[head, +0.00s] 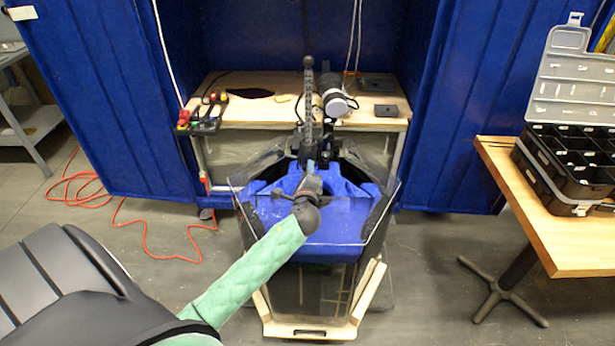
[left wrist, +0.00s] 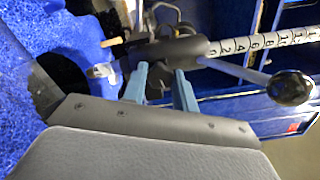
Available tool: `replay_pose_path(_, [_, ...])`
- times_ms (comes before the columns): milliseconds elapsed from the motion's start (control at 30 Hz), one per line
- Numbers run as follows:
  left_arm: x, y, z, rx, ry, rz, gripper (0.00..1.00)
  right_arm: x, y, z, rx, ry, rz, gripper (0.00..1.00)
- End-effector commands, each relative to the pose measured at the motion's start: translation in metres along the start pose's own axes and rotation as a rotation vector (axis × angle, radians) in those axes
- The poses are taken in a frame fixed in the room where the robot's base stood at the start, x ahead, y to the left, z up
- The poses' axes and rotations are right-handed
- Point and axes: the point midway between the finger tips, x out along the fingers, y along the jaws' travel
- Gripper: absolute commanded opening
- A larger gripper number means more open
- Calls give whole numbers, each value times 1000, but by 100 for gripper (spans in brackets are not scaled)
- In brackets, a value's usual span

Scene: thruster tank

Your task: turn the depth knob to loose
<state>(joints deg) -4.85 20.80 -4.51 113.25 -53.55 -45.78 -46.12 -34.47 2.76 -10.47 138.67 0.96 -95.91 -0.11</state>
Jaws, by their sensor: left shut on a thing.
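A thruster with an upright shaft (head: 309,110) stands in the tank (head: 375,245). In the left wrist view the marked shaft (left wrist: 238,44) runs to the right from a dark grey rounded part, which I take to be the depth knob (left wrist: 180,47). My left gripper (head: 312,168) reaches in over the blue padding in the tank. In the left wrist view its two blue-grey fingers (left wrist: 162,75) are closed on the knob, with their tips against it. The knob's setting cannot be read. In the head view the gripper hides the knob. My right gripper is out of view.
A lever with a black ball end (left wrist: 290,87) sticks out close to the fingers. Blue padding (head: 335,225) lies around the shaft's foot. A workbench (head: 260,110) with tools stands behind. A wooden table (head: 560,235) with an open black case (head: 560,165) stands at right.

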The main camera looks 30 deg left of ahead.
Motion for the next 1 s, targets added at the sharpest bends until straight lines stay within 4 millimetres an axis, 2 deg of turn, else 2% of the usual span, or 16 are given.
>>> replay_pose_path(100, [0,2,0,-54,-2,2,5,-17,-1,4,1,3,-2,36])
replay_pose_path(400, [0,1,0,-141,-2,1,5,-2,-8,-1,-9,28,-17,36])
replay_pose_path(933, [0,0,0,-162,-1,1,5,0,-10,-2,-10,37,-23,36])
replay_pose_path(967, [0,1,0,-162,-1,1,32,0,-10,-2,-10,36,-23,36])
replay_pose_path(1000, [0,0,0,-162,-1,1,40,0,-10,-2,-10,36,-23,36])
